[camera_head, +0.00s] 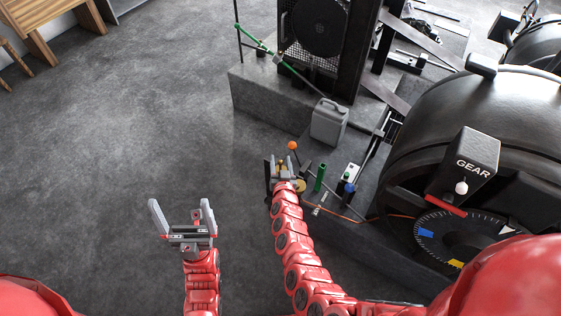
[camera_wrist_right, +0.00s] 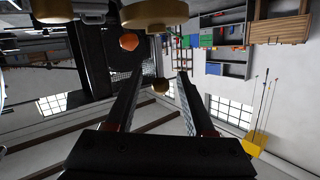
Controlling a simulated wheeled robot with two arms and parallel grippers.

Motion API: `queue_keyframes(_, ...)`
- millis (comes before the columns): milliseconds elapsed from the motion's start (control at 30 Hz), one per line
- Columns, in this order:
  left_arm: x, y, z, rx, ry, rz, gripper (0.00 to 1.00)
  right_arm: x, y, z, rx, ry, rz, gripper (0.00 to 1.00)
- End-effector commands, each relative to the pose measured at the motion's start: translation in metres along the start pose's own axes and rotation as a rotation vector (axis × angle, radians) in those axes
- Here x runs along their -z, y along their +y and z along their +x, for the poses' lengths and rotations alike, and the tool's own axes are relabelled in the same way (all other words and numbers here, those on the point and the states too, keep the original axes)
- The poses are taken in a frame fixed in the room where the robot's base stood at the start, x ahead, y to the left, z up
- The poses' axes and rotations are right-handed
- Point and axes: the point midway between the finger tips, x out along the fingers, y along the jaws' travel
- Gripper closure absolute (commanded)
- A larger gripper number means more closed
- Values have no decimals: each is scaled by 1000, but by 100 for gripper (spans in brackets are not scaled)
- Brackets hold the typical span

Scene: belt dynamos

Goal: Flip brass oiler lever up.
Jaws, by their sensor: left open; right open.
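A round brass part (camera_head: 300,186), likely of the oiler, shows low beside my right gripper (camera_head: 281,168) in the head view. In the right wrist view, brass discs (camera_wrist_right: 153,13) fill the top edge. I cannot tell the lever's position. My left gripper (camera_head: 181,214) is open and empty over the floor.
A green cylinder (camera_head: 320,177) and a small box with buttons (camera_head: 348,176) stand right of the right gripper. A grey can (camera_head: 329,121) stands behind them. The big GEAR machine (camera_head: 460,130) fills the right side. Open floor (camera_head: 130,130) lies to the left.

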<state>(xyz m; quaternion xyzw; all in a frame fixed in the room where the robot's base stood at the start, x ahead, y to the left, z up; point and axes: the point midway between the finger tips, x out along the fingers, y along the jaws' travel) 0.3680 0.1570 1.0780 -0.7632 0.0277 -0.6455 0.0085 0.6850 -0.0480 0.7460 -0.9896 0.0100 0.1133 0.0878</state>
Motion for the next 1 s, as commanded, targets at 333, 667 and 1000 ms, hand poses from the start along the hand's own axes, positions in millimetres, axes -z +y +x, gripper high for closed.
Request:
queue_keyframes(333, 0, 0, -3, 0, 0, 0, 0, -2, -1, -14, 0, 1, 3, 46)
queue_keyframes(667, -2, 1, -12, 0, 0, 0, 0, -4, 1, -63, -1, -3, -1, 46)
queue_keyframes(1000, -4, 1, -22, 0, 0, 0, 0, -3, -1, -130, 2, -2, 1, 46)
